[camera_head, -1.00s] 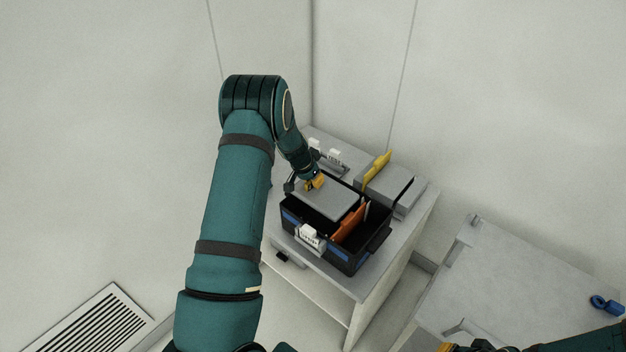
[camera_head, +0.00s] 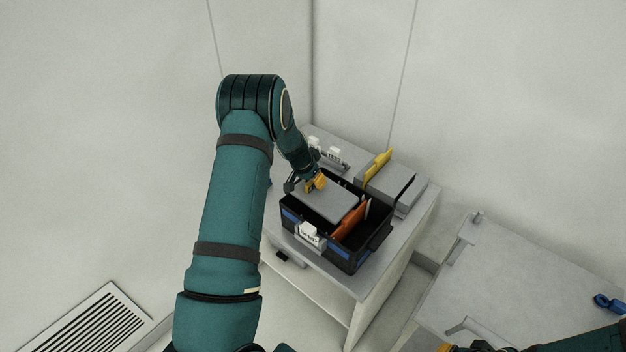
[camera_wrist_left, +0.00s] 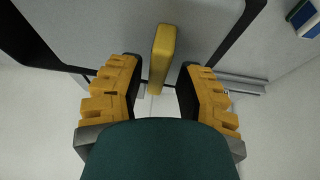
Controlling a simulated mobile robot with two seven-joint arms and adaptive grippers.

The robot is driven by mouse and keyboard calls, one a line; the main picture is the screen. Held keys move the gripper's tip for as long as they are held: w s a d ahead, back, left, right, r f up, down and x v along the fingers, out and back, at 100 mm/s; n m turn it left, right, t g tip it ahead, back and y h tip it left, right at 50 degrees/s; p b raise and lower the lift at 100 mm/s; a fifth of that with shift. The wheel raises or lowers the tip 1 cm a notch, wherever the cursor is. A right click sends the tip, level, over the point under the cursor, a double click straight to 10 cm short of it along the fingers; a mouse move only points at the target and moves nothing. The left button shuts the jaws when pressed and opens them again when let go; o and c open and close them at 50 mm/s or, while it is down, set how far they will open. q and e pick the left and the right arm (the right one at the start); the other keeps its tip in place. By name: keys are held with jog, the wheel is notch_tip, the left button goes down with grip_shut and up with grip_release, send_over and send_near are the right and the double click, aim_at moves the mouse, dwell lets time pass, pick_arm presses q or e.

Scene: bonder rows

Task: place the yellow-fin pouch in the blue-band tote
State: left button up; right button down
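The blue-band tote (camera_head: 317,246) is a black open box with blue bands and a white label, on a grey bench. A grey pouch (camera_head: 330,203) lies in its left part. In the left wrist view a yellow fin (camera_wrist_left: 162,58) stands up from a grey pouch body. My left gripper (camera_head: 313,183) is over that pouch at the tote's far left side. Its yellow fingers (camera_wrist_left: 160,85) stand on either side of the fin with gaps, so it is open. Part of my right gripper (camera_head: 480,345) shows at the bottom edge; its fingertips are unclear.
An orange fin (camera_head: 350,220) stands in the tote beside the grey pouch. Another grey pouch with a yellow fin (camera_head: 377,166) sits on the bench behind the tote. White-labelled items (camera_head: 333,155) stand at the back. A second grey table (camera_head: 525,280) at right holds a blue object (camera_head: 607,303).

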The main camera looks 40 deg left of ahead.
dwell(0.3)
pick_arm(q)
jog(key=shift+r+p, duration=0.25)
jog(key=shift+p, duration=0.05)
jog(key=shift+a+r+p, duration=0.1)
jog(key=shift+r+p, duration=0.55)
jog(key=shift+r, duration=0.2)
jog(key=d+v, duration=0.1)
jog(key=v, duration=1)
jog(key=shift+n+g+h, duration=0.4)
jog(key=shift+n+g, duration=0.4)
jog(key=shift+g, duration=0.1)
jog(key=s+d+f, duration=0.2)
jog(key=d+f, duration=0.2)
jog(key=d, duration=0.1)
jog(key=s+d+f, duration=0.3)
jog(key=d+f, duration=0.1)
jog(key=d, duration=0.1)
jog(key=s+d+f, duration=0.2)
jog(key=d+f, duration=0.2)
jog(key=d, duration=0.1)
jog(key=shift+s+d, duration=0.1)
jog(key=shift+s, duration=0.2)
jog(key=s+d+f+n+h, duration=0.1)
jog(key=s+d+f+h, duration=0.1)
jog(key=s+d, duration=1.1)
jog(key=d+f, duration=0.1)
jog(key=d, duration=0.3)
jog(key=shift+s+n+g, duration=0.25)
jog(key=shift+n+g, duration=0.05)
